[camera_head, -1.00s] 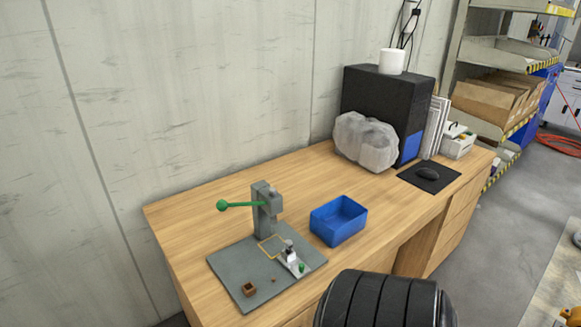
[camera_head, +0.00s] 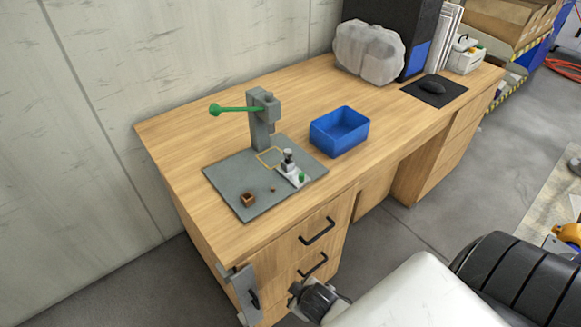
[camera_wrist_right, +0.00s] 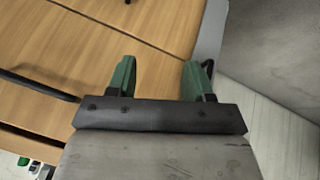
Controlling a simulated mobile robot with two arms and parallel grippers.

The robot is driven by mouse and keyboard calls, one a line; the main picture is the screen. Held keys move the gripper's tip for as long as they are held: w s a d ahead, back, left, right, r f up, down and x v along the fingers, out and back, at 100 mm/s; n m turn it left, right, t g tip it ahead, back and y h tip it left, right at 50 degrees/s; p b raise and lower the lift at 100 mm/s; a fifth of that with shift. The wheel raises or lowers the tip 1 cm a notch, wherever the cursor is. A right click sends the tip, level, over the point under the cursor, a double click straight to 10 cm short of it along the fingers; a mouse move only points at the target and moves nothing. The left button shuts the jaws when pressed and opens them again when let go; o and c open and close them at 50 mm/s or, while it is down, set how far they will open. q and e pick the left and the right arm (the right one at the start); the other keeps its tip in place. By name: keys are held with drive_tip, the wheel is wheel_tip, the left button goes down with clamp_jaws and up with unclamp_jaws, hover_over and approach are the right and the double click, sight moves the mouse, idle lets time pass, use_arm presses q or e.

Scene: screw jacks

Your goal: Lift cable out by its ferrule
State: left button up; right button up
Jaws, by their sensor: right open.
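A thin yellow cable (camera_head: 268,157) forms a loop on a grey base plate (camera_head: 232,184), between a grey press (camera_head: 262,122) with a green-knobbed lever and a small white fixture (camera_head: 292,173) with a green button. The cable's ferrule is too small to make out. My right gripper (camera_wrist_right: 155,80) has green fingers, spread apart with nothing between them. My left gripper is not in view.
A small brown box (camera_head: 248,199) sits at the plate's near corner. A blue bin (camera_head: 340,131) stands right of the plate on the wooden desk (camera_head: 200,128). Drawer handles (camera_head: 317,232) stick out at the desk front.

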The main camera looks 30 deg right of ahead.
drive_tip(key=w+d+r+n+t+h+b, duration=0.15)
drive_tip(key=w+r+t, duration=0.3)
drive_tip(key=r, duration=0.65)
drive_tip(key=w+r+n+t+b, duration=0.1)
drive_tip(key=w+r+n+t, duration=0.15)
drive_tip(key=w+r, duration=0.65)
drive_tip(key=w+a+r+n+t+y, duration=0.25)
drive_tip(key=w+r+n+y, duration=0.4)
drive_tip(key=n, duration=0.55)
drive_tip(key=w+a+r+n+t+y, duration=0.1)
drive_tip(key=w+a+r+n+y, duration=0.2)
drive_tip(key=r+n+y, duration=0.8)
drive_tip(key=n+g+h, duration=1.1)
drive_tip(key=n+g, duration=0.3)
drive_tip(key=n, duration=0.1)
approach(288, 150)
drive_tip(key=shift+h, duration=0.3)
drive_tip(key=x, duration=1)
drive_tip(key=shift+a, duration=0.35)
